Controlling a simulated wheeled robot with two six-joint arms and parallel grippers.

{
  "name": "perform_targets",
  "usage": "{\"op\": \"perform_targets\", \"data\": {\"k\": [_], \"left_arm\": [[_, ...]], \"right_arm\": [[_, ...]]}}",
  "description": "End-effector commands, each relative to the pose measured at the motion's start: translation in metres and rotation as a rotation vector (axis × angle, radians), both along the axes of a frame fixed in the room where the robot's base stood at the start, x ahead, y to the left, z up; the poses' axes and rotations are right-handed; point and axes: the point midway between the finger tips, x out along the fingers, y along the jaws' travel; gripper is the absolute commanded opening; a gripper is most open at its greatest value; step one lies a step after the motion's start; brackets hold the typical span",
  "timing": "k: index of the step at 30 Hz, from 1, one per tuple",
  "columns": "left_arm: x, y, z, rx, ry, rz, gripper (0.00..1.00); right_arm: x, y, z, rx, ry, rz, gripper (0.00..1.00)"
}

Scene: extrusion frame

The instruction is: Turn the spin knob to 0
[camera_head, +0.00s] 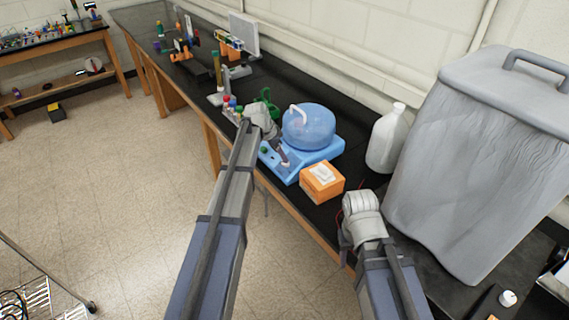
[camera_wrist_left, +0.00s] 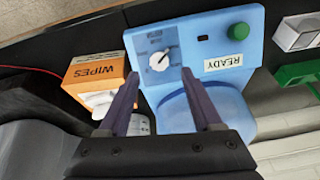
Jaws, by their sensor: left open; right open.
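The spin knob (camera_wrist_left: 159,61) is a white dial with a dark pointer on the front panel of a blue centrifuge (camera_head: 303,163). In the left wrist view it sits ahead of my left gripper (camera_wrist_left: 165,75), between the lines of the two fingers and apart from them. The scale marks around the knob are too small to read. My left gripper (camera_head: 284,160) is open and empty, over the front of the centrifuge in the head view. My right wrist (camera_head: 362,210) is beside the wipes box in the head view; its fingers are hidden.
An orange wipes box (camera_head: 321,182) stands right of the centrifuge, also close by in the left wrist view (camera_wrist_left: 97,76). A green button (camera_wrist_left: 239,31) and a READY label (camera_wrist_left: 223,62) share the panel. A white jug (camera_head: 386,140) and a large grey container (camera_head: 480,150) stand farther right.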

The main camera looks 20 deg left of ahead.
Motion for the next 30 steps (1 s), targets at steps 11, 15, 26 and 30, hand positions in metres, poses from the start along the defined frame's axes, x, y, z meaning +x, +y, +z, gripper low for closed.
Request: {"op": "perform_targets", "data": {"k": [11,15,26,30], "left_arm": [[0.016,-0.011,-0.050,0.000,0.000,0.000,0.66],[0.018,-0.013,-0.054,0.000,0.000,0.001,0.66],[0.018,-0.013,-0.053,0.000,0.000,0.001,0.55],[0.018,-0.013,-0.053,0.000,0.000,0.001,0.39]], "right_arm": [[0.000,0.000,-0.049,-0.001,0.000,0.001,0.50],[0.000,0.000,-0.054,0.000,0.000,0.000,0.50],[0.000,0.000,-0.053,0.000,0.000,0.000,0.50],[0.000,0.000,-0.053,0.000,0.000,0.000,0.50]]}}
